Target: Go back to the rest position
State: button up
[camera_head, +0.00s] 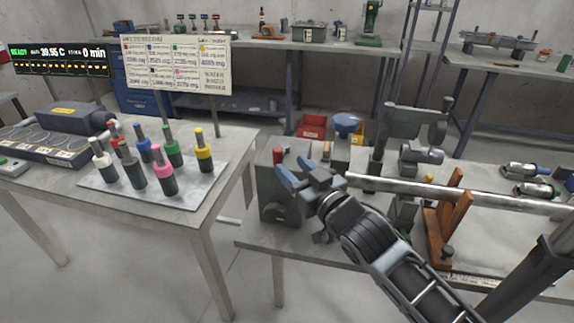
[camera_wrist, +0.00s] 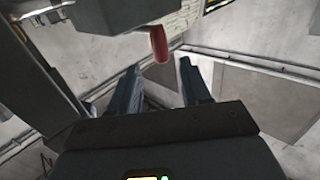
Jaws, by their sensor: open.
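My gripper (camera_head: 295,176) is in the middle of the camera_head view, over the right-hand table, in front of a grey machine block (camera_head: 270,205) with a red knob (camera_head: 278,157) on top. In the camera_wrist view, my gripper (camera_wrist: 158,78) has its two blue fingers spread apart with nothing between them. A red handle (camera_wrist: 159,45) shows just past the fingertips, apart from them. Whether any finger touches the block cannot be told.
A long metal rod (camera_head: 460,192) runs right from near my wrist, by an orange-brown bracket (camera_head: 446,215). The left table (camera_head: 215,195) carries a tray (camera_head: 205,183) with several coloured bottles. A gap of bare floor lies between the tables.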

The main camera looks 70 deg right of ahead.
jog(key=shift+s+a, duration=0.2)
jog(key=shift+s, duration=0.05)
dwell(0.4)
jog(key=s+a+f+n+t+y, duration=0.1)
jog(key=s+a+f+n+y, duration=0.15)
jog(key=a, duration=0.45)
jog(key=s+a+f+n+y, duration=0.1)
jog(key=s+a+n+y, duration=0.15)
jog(key=a, duration=0.45)
jog(key=s+a+r+n+y, duration=0.2)
jog(key=s+a+y, duration=0.3)
jog(key=s+a, duration=0.5)
jog(key=shift+s+a+g+y, duration=0.3)
jog(key=shift+s+a+y, duration=0.1)
jog(key=shift+a, duration=0.8)
jog(key=shift+c, duration=0.4)
